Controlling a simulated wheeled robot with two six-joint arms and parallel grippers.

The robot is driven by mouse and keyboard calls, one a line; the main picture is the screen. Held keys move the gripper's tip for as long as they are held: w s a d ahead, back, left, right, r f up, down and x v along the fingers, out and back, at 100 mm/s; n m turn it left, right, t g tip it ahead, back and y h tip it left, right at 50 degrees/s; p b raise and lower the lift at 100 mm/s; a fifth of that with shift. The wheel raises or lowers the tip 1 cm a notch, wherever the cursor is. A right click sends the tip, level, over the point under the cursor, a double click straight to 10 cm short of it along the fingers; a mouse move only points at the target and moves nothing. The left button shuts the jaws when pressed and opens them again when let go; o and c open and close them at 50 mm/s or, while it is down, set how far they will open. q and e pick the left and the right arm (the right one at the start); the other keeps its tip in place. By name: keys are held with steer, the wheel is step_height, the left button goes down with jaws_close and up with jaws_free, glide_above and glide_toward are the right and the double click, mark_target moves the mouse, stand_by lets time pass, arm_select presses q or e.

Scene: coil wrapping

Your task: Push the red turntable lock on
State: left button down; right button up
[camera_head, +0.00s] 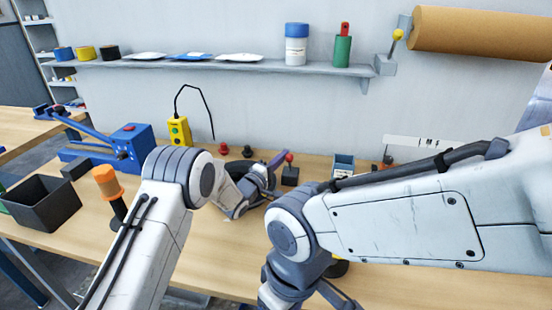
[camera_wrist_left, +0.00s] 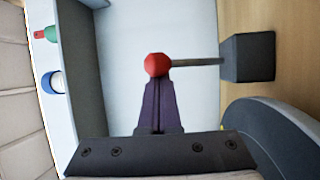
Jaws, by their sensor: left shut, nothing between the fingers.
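The turntable lock is a red ball knob (camera_head: 289,157) on a thin grey rod that rises from a dark block (camera_head: 290,177) on the bench. In the left wrist view the red knob (camera_wrist_left: 157,65) is right at the tips of my purple fingers, with the rod running right to the block (camera_wrist_left: 249,57). My left gripper (camera_head: 281,155) is shut and empty, just left of the knob; I cannot tell whether it touches. A dark round disc (camera_wrist_left: 275,135), apparently the turntable, shows at lower right in the wrist view. My right gripper's fingers are not visible.
A blue clamp device (camera_head: 133,142), a yellow control box (camera_head: 179,131) and a black bin (camera_head: 43,203) stand to the left. A small blue-grey box (camera_head: 343,166) stands right of the lock. A wall shelf (camera_head: 220,67) runs behind. My right arm covers the bench's right side.

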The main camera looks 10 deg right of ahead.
arm_select(q)
steer(key=shift+s+f, duration=0.2)
steer(key=shift+s, duration=0.05)
steer(key=shift+a, duration=0.1)
steer(key=b+v, duration=0.1)
steer(key=v, duration=0.9)
steer(key=shift+a+b, duration=0.25)
steer(key=shift+b, duration=0.15)
